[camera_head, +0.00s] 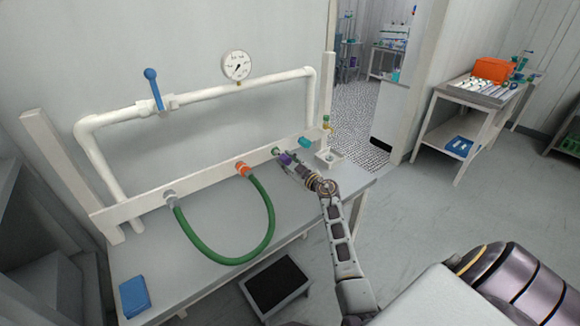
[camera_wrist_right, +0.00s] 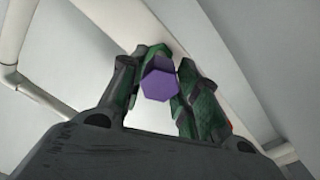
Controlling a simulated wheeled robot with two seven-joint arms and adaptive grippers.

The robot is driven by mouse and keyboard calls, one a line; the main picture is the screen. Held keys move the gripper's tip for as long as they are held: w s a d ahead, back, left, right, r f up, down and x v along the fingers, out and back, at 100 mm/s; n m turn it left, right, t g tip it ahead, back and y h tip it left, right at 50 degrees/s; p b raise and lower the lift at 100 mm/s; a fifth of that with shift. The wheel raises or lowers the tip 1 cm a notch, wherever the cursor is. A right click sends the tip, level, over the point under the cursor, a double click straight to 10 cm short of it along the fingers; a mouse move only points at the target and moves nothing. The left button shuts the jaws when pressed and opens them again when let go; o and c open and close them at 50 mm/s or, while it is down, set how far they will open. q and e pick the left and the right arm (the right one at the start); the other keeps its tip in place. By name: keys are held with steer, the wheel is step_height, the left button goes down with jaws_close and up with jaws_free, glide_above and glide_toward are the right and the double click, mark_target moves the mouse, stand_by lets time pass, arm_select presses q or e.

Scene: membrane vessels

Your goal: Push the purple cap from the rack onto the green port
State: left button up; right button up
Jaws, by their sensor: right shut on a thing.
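The purple cap (camera_head: 285,158) is at the tip of my right gripper (camera_head: 288,161), close in front of the white rail. In the right wrist view, the purple cap (camera_wrist_right: 159,85) shows a six-sided end between the two dark green fingers of my right gripper (camera_wrist_right: 160,82), which is shut on it. A small green port (camera_head: 276,151) shows on the rail just beyond the cap. The cap and the port nearly line up, but I cannot tell whether they touch. A small white rack (camera_head: 328,158) stands to the right on the bench. My left gripper is not in view.
A green hose (camera_head: 268,235) loops over the bench (camera_head: 220,215) from a grey fitting (camera_head: 170,197) to an orange fitting (camera_head: 242,169) left of my gripper. A teal piece (camera_head: 305,142) sits to the right. A blue pad (camera_head: 134,296) lies at the front left.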

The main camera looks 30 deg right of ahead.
mark_target(279, 154)
steer(key=shift+w, duration=0.25)
steer(key=shift+w+a+b, duration=0.1)
steer(key=shift+w+b, duration=0.25)
steer(key=shift+b, duration=0.1)
steer(key=shift+w+r+p, duration=0.1)
steer(key=shift+w+p, duration=0.05)
steer(key=shift+p, duration=0.15)
steer(key=shift+w, duration=0.2)
steer(key=shift+w+p, duration=0.1)
steer(key=shift+p, duration=0.25)
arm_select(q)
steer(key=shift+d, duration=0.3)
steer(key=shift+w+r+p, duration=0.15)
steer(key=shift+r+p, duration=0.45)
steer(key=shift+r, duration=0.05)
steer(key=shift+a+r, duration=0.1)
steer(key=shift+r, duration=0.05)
arm_select(e)
steer(key=shift+w, duration=1.15)
stand_by(0.4)
